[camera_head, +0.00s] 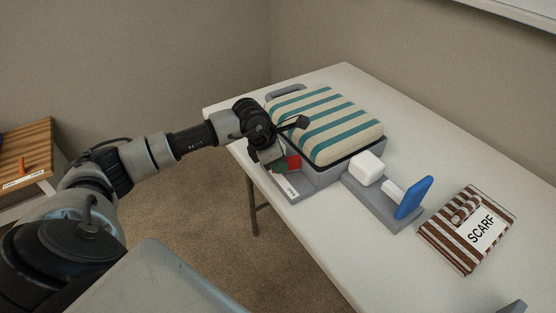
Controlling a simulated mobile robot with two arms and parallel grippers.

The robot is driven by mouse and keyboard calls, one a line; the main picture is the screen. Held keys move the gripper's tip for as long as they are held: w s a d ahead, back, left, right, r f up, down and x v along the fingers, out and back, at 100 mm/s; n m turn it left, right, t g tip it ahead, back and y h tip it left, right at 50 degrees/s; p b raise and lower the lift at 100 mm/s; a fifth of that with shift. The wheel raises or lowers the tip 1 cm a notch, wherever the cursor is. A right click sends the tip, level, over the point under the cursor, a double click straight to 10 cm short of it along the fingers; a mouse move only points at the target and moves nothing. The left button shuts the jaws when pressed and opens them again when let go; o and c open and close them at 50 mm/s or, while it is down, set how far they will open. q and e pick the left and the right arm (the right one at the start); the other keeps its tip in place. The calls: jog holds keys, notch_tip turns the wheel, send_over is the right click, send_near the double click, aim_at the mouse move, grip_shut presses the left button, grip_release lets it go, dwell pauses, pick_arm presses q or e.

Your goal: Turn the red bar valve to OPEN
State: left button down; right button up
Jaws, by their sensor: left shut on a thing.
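The red bar valve (294,162) shows as a small red piece at the near left end of the grey case on the white table. A dark green patch lies beside the red, and a white label (291,186) sits on the grey plate below; its print is too small to read. My left gripper (277,157) is at the valve, shut on it, and hides most of the bar. The bar's angle cannot be made out. My right gripper is not in view.
A cushion with teal and cream stripes (325,122) rests on the grey case (322,178). Right of it stands a grey base (378,207) with a white block (367,167) and blue paddle (414,197). A striped scarf (440,240) lies farther right. A wooden-topped table (28,143) is far left.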

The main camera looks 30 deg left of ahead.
aim_at(290, 177)
pick_arm(q)
jog(key=n, duration=0.1)
jog(key=d+n+y, duration=0.1)
jog(key=n, duration=0.1)
jog(key=shift+s+d+n+t+b, duration=0.15)
jog(key=shift+s+n+t+b, duration=0.15)
jog(key=shift+s+t+b, duration=0.1)
jog(key=n, duration=0.1)
jog(key=d+n+y+b, duration=0.1)
jog(key=n, duration=0.1)
jog(key=n+y, duration=0.1)
jog(key=shift+s+d+n+b, duration=0.15)
jog(key=shift+d+n+b, duration=0.15)
jog(key=shift+d, duration=0.05)
jog(key=shift+d+n, duration=0.25)
jog(key=shift+n, duration=0.45)
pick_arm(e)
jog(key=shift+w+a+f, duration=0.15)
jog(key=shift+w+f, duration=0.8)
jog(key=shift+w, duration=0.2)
pick_arm(q)
jog(key=shift+y, duration=0.3)
jog(key=c, duration=1)
grip_release()
jog(key=shift+c, duration=0.2)
jog(key=v, duration=1.1)
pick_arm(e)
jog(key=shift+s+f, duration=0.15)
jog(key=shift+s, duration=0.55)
